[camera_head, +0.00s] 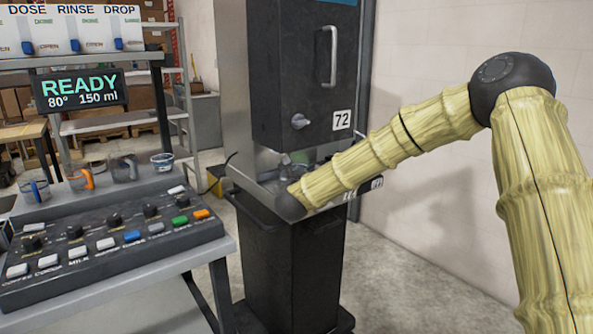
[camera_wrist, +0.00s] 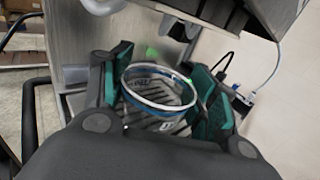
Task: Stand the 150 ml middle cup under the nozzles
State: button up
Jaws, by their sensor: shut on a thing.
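A clear cup (camera_wrist: 158,92) with a pale rim and a blue band sits between the green pads of my gripper (camera_wrist: 163,68) in the wrist view. The pads press on its two sides, and it looks upright over a slatted grate (camera_wrist: 160,125). Whether its base touches the grate is hidden. Pale rounded spouts (camera_wrist: 182,22) show above and beyond the cup. In the head view my arm reaches into the bay of the dark dispenser (camera_head: 290,75) marked 72. There my gripper and the cup are mostly hidden behind my forearm.
A counter on the left bears a button panel (camera_head: 105,250) and several cups, including an orange-handled one (camera_head: 80,181) and a blue-handled one (camera_head: 37,190). A display (camera_head: 82,90) reads READY, 80°, 150 ml. A wall stands behind the dispenser. Floor at the lower right is clear.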

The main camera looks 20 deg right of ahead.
jog(key=shift+f+b, duration=0.6)
jog(key=shift+b, duration=0.2)
jog(key=o, duration=0.9)
jog(key=shift+o, duration=0.2)
